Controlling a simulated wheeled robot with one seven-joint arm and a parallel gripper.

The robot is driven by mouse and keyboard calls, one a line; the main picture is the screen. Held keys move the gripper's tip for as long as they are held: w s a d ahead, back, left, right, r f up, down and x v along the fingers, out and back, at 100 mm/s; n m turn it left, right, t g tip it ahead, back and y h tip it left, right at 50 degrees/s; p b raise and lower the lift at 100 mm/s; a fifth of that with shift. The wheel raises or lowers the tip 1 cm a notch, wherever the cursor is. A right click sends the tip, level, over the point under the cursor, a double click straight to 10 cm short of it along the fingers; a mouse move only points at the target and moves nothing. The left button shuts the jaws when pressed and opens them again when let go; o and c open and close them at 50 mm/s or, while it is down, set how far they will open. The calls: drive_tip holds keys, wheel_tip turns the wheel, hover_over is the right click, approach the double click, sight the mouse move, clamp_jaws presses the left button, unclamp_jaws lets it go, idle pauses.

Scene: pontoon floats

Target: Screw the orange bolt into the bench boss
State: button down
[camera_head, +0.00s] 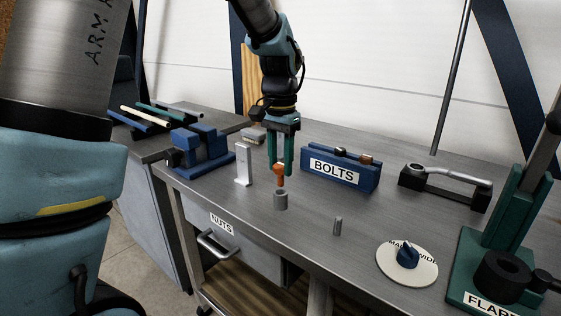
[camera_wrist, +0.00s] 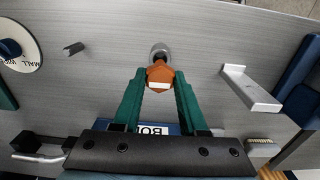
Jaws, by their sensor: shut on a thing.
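The orange bolt (camera_head: 280,171) has a wide head and a narrow shank pointing down. My gripper (camera_head: 281,168) has its green fingers shut on the bolt's head. The bench boss (camera_head: 280,200) is a short grey cylinder with a hole, standing on the bench top. In the head view the bolt's tip is at or just above the boss's mouth; I cannot tell whether it has entered. In the wrist view the bolt head (camera_wrist: 160,77) sits between the fingertips (camera_wrist: 159,80), and the boss (camera_wrist: 160,51) shows just beyond it, its opening partly hidden.
A blue BOLTS rack (camera_head: 340,172) stands right of the boss, and a grey upright bracket (camera_head: 243,165) left of it. A small grey peg (camera_head: 338,226), a round dial plate (camera_head: 407,263) and a green flaring tool (camera_head: 490,262) stand to the right. A blue vise (camera_head: 199,150) is at left.

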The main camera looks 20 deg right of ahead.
sight(281, 180)
drive_tip(key=shift+f+b, duration=1.4)
drive_tip(key=shift+f, duration=1.15)
drive_tip(key=shift+c, duration=1.8)
unclamp_jaws()
wheel_tip(281, 180, up, 11)
drive_tip(key=shift+f+b, duration=0.1)
drive_tip(key=shift+b, duration=0.45)
drive_tip(key=w+a+f+n, duration=0.1)
drive_tip(key=a+f+n, duration=0.25)
drive_tip(key=a, duration=0.55)
drive_tip(key=w+a+f+n, duration=0.1)
drive_tip(key=a+f+n, duration=0.25)
drive_tip(key=a, duration=0.55)
drive_tip(key=s+a+f+n, duration=0.2)
drive_tip(key=s+a+f, duration=0.1)
drive_tip(key=a, duration=0.3)
drive_tip(key=s+a+f+n+t+p, duration=0.1)
drive_tip(key=s+a+f+n, duration=0.1)
drive_tip(key=a, duration=0.4)
drive_tip(key=shift+s+f+t, duration=0.3)
drive_tip(key=shift+s+f, duration=0.2)
